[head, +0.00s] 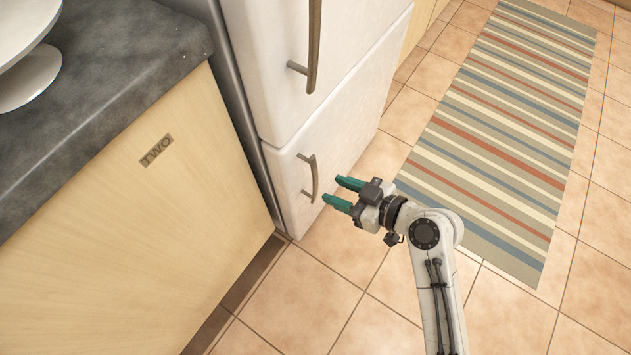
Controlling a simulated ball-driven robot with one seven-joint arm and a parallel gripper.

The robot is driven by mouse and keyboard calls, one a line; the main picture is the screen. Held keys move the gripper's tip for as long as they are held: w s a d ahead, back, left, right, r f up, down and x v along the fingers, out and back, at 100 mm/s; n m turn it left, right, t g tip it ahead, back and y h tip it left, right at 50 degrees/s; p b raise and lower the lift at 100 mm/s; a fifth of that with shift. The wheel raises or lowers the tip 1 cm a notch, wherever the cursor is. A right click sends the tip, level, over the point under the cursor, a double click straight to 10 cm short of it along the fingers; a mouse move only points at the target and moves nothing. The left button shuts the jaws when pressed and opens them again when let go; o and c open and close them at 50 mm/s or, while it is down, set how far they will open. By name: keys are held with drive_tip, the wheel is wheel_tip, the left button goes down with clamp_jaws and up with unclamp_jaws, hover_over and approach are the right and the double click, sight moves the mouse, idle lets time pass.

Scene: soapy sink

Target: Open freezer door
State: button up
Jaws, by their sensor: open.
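The white fridge has two doors, one above the other. The lower door (352,137) looks shut and has a short curved metal handle (314,178) near its left edge. The upper door (262,62) also looks shut and has a longer handle (314,48). No label shows which one is the freezer. My gripper (338,192) is open, with two green fingers pointing left toward the lower handle. Its fingertips appear close to that handle, with nothing between them. Whether they touch the handle is hard to tell.
A wooden cabinet marked "TWO" (130,190) with a dark grey countertop (110,70) stands left of the fridge. A white dish (28,75) sits on the counter. A striped rug (500,130) lies on the tiled floor (310,290) at right. The floor in front is clear.

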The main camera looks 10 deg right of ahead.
sight(316, 183)
drive_tip(key=b+x, duration=0.1)
drive_tip(key=x, duration=0.6)
clamp_jaws()
idle(0.3)
drive_tip(key=shift+f, duration=0.1)
